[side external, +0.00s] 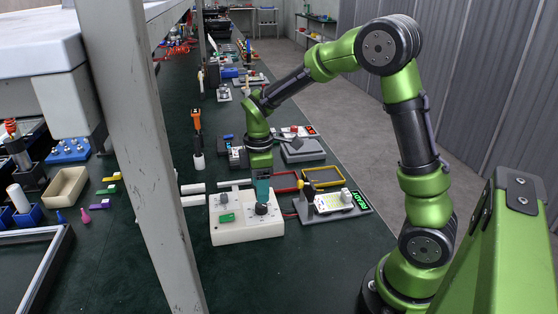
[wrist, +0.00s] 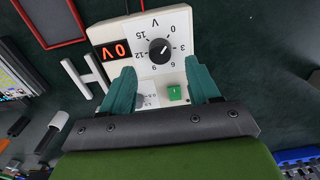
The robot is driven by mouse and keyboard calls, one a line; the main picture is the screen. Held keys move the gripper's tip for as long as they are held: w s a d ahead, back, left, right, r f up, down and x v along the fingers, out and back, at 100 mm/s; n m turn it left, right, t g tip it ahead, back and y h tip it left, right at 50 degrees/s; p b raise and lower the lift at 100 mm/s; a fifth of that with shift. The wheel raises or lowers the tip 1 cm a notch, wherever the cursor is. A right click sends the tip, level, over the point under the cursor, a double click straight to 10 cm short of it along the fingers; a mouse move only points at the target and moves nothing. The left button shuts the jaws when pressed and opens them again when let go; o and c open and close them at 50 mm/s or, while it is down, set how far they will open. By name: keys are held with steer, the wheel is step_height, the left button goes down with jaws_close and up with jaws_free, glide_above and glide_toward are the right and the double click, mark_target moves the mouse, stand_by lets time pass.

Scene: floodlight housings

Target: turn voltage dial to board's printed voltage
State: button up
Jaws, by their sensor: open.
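The white supply box (side external: 245,228) stands on the dark green bench, and fills the upper middle of the wrist view (wrist: 108,34). Its black voltage dial (wrist: 160,52) has a scale from 0 to 15, upside down here; its white mark seems to point near 0. The red display (wrist: 116,50) seems to read 0 V. My gripper (wrist: 161,84) is open, its teal fingers apart over the box, the dial between and beyond their tips in this view. In the side view my gripper (side external: 262,188) is just above the dial (side external: 262,209); contact is unclear. The board (side external: 334,201) is right of the box; its print is unreadable.
A green switch (wrist: 175,93) sits near the right finger. The board's grey stand (side external: 318,215) has a green READY display (side external: 361,199). Red (side external: 284,182) and yellow (side external: 323,177) frames lie behind. White bars (side external: 193,194) lie left of the box.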

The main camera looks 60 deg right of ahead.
mark_target(261, 208)
step_height(261, 208, down, 5)
steer(key=shift+f, duration=0.1)
stand_by(0.3)
steer(key=c, duration=1)
steer(key=shift+c, duration=0.2)
